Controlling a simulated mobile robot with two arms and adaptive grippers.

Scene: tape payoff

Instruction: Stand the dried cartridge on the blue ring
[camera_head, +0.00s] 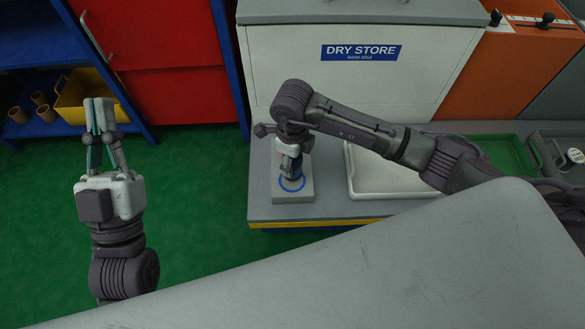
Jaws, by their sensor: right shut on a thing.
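The blue ring (284,187) is marked on top of a small grey block (293,196) at the front of the grey bench. My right gripper (291,166) points down over the ring and is shut on a small dark thing, which seems to be the cartridge (294,177). The gripper hides most of it. It appears upright inside the ring; I cannot tell whether its foot touches the block. My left gripper (99,108) is far to the left over the green floor, its fingertips close together with nothing seen between them.
The white dry store box (285,70) stands behind the block. A white tray (356,184) lies to its right, then a green tray (508,150) and a grey bin (550,150). A blue shelf with a yellow bin (75,100) and brown cups (40,98) is at left.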

